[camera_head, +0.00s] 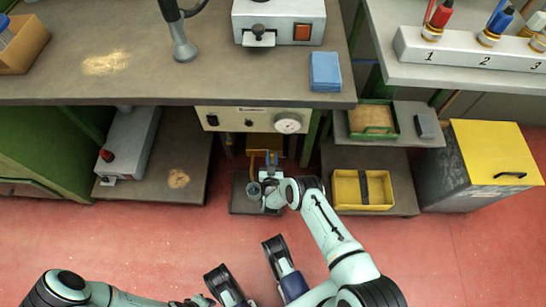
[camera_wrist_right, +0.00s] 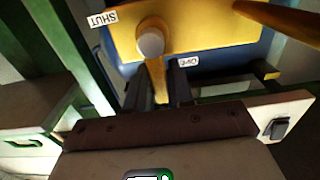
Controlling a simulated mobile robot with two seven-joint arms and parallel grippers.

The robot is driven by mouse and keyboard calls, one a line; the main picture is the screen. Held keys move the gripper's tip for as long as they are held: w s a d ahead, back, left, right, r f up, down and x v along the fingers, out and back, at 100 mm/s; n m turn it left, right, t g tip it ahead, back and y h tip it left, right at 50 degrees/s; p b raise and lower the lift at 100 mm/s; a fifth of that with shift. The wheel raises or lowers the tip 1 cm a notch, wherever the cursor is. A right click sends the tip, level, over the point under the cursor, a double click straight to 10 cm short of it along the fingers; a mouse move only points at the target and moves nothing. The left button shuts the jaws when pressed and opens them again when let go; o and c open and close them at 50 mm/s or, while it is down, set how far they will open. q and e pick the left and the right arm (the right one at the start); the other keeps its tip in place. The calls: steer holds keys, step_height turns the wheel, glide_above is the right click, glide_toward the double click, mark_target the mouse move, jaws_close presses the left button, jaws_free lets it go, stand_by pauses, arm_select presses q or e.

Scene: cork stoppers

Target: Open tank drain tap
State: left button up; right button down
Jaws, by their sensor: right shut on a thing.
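The tap lever (camera_wrist_right: 156,72) is yellow with a round grey knob (camera_wrist_right: 150,42) at its pivot. It sits on a yellow plate (camera_wrist_right: 205,28) with a "SHUT" label (camera_wrist_right: 103,19) and a second label (camera_wrist_right: 187,62), probably "OPEN", both upside down. My right gripper (camera_wrist_right: 164,92) is shut on the lever, one dark finger on each side. The lever points down the picture, nearer the second label. In the head view the right arm reaches under the bench, and its wrist partly hides the tap area. My left arm (camera_head: 75,285) lies along the bottom edge; its gripper does not show clearly.
The bench edge and a panel with a gauge (camera_head: 288,123) overhang the tap. Shelves flank it on the left (camera_head: 190,150) and right, with a yellow bin (camera_head: 346,192) on the right. Red floor is open in front.

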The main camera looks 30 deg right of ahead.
stand_by(0.4)
steer(key=c, duration=1.1)
jaws_free()
arm_select(q)
steer(key=shift+s, duration=0.15)
